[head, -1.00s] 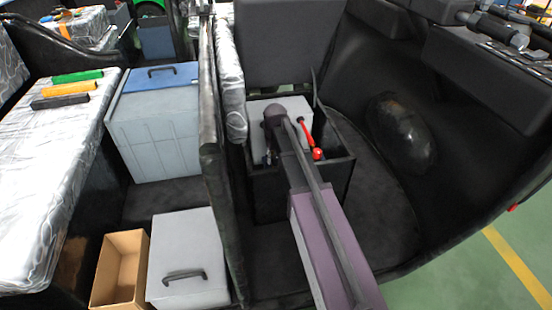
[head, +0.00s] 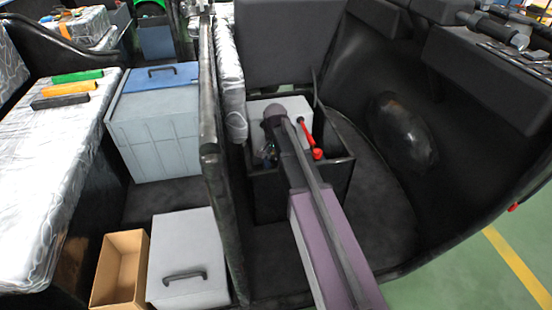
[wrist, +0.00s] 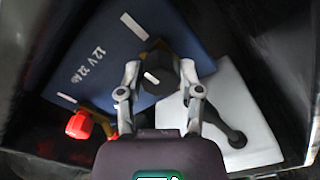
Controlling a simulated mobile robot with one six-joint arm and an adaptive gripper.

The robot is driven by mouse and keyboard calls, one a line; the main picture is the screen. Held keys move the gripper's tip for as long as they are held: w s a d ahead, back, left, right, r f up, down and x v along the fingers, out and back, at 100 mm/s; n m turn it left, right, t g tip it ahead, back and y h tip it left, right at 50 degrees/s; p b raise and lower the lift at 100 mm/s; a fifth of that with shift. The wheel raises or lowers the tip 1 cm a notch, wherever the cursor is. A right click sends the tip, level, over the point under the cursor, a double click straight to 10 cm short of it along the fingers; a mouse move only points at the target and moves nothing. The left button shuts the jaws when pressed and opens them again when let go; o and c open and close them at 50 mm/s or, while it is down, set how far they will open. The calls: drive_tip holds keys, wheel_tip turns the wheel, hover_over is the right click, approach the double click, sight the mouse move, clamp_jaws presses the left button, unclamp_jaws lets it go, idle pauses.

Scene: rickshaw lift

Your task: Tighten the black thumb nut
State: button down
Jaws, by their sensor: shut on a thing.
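The black thumb nut (wrist: 161,77) sits between the fingertips of my gripper (wrist: 159,76) in the wrist view, with a short white mark on its top. My gripper is shut on it, one finger on each side. Below it is a dark blue battery (wrist: 95,62) with white "12 V 22 Ah" lettering, lying at a slant in the view. In the head view my arm reaches down into an open black box and hides the nut.
The black box (head: 340,178) has walls close around my gripper. A red-handled item (head: 307,132) stands beside my arm. In the wrist view a red piece (wrist: 82,125) lies left and a black lead end (wrist: 236,138) lies right over a pale surface.

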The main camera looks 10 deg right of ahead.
sight(275, 157)
idle(0.5)
drive_tip(key=c, duration=0.5)
unclamp_jaws()
drive_tip(key=shift+c, duration=0.2)
drive_tip(key=shift+r, duration=0.1)
wheel_tip(275, 157, up, 9)
drive_tip(key=p, duration=0.9)
drive_tip(key=shift+r, duration=0.15)
drive_tip(key=shift+r+p, duration=0.25)
drive_tip(key=shift+p, duration=0.3)
